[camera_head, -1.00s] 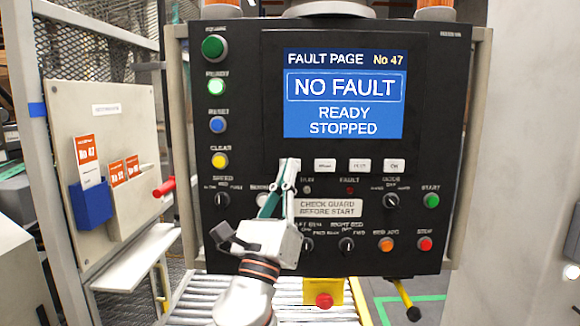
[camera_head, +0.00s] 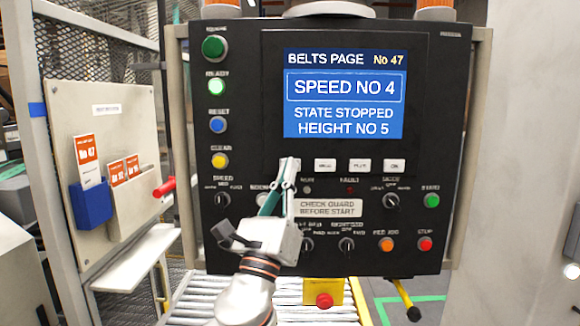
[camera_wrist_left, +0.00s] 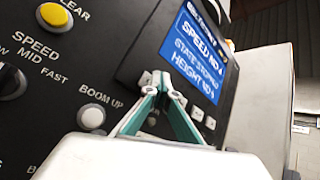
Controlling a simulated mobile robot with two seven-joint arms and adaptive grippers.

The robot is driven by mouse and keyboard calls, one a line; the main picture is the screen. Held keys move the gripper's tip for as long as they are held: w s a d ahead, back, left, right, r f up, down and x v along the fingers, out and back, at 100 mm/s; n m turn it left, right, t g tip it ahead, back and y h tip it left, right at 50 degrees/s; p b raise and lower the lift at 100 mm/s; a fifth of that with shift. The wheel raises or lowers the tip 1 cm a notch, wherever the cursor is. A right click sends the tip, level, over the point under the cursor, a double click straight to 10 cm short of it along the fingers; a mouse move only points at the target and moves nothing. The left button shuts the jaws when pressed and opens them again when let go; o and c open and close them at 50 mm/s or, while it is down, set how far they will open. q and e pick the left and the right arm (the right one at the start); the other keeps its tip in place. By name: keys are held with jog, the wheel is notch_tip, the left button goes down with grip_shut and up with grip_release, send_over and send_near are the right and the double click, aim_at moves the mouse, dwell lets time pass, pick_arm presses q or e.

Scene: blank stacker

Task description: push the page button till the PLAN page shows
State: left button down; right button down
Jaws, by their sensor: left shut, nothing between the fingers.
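The screen (camera_head: 343,93) on the black panel reads BELTS PAGE No 47, SPEED NO 4, STATE STOPPED, HEIGHT NO 5. It also shows tilted in the left wrist view (camera_wrist_left: 195,55). Below it runs a row of white buttons (camera_head: 325,165). My left gripper (camera_head: 289,166) is shut and empty, its fingertips at the left end of this row, covering the button there. In the left wrist view the closed fingertips (camera_wrist_left: 161,84) meet at the row below the screen. I cannot tell whether they touch the button. My right gripper is not in view.
A CHECK GUARD BEFORE START plate (camera_head: 331,208) and several knobs sit below the row. Coloured buttons line the panel's left side, including a yellow one (camera_head: 220,161). A red-orange stop button (camera_head: 324,300) is below. A card board (camera_head: 105,170) stands at left.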

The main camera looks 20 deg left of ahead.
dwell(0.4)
pick_arm(q)
jog(key=shift+s+d+p, duration=0.2)
jog(key=shift+s+p, duration=0.1)
jog(key=shift+s, duration=0.4)
jog(key=s, duration=0.2)
jog(key=s+d+p, duration=0.1)
jog(key=s, duration=0.2)
jog(key=shift+d, duration=0.2)
jog(key=shift+w, duration=0.1)
dwell(2.9)
jog(key=s+n, duration=0.1)
jog(key=n, duration=0.4)
jog(key=s+n+h+p, duration=0.1)
jog(key=n, duration=0.4)
jog(key=s+d+n+h+p, duration=0.1)
jog(key=n, duration=0.4)
jog(key=shift+s+d+n+g, duration=0.1)
jog(key=shift+s+n+g, duration=0.2)
jog(key=shift+s, duration=0.05)
